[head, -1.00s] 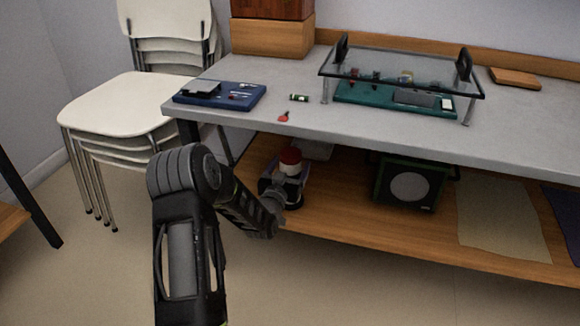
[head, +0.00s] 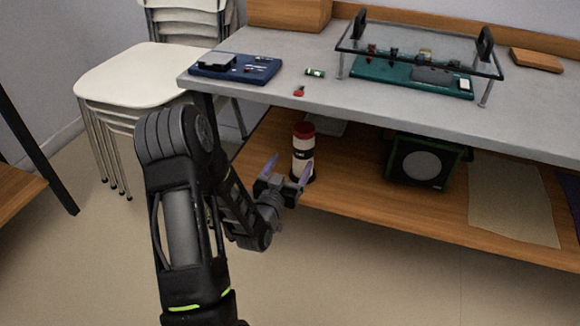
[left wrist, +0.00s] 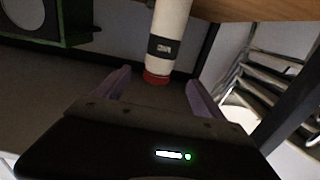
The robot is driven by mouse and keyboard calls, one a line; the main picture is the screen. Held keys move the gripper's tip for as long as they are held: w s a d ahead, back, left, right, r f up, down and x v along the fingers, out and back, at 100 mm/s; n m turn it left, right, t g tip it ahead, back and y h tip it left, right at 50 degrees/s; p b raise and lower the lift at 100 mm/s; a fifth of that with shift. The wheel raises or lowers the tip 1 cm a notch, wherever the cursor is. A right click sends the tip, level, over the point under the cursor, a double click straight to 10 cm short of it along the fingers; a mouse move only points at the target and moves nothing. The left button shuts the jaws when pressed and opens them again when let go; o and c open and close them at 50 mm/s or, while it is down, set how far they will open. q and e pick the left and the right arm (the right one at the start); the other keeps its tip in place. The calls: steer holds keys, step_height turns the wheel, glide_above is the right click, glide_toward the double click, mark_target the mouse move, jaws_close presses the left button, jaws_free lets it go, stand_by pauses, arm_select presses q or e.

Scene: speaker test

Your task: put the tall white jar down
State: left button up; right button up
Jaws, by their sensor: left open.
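The tall white jar (head: 302,166) has a red lid and a dark label band. It stands upright on the wooden lower shelf (head: 345,193), near the shelf's left end. My left gripper (head: 289,170) is open in front of the jar, its two purple fingers spread. In the left wrist view, which looks upside down, the jar (left wrist: 169,25) shows beyond the open fingers, with a gap visible around it. Part of the jar's lower body is hidden by a finger in the head view. My right gripper is not in view.
A green-framed speaker box (head: 421,162) stands on the shelf right of the jar. A beige cloth (head: 513,205) lies farther right. The grey worktop (head: 380,99) overhangs the shelf. Stacked white chairs (head: 135,80) stand at the left.

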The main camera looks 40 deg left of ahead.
arm_select(q)
steer(key=shift+s, duration=0.1)
stand_by(0.7)
steer(key=s+d+f+g+h, duration=0.2)
steer(key=d+f+g+h, duration=0.15)
steer(key=d+f, duration=0.6)
steer(key=s+d+f+g+h, duration=0.2)
steer(key=d+f+g+h, duration=0.15)
steer(key=d+f, duration=0.65)
steer(key=s+d+f+g+h, duration=0.1)
steer(key=s+d+f+g, duration=0.3)
steer(key=s+d, duration=0.4)
steer(key=s+d+f+m+g+h, duration=0.1)
steer(key=s+d+f+g, duration=0.3)
steer(key=s+d, duration=0.4)
steer(key=s, duration=0.3)
steer(key=shift+d+m+g+h, duration=0.3)
steer(key=shift+d, duration=0.1)
steer(key=shift+w, duration=0.1)
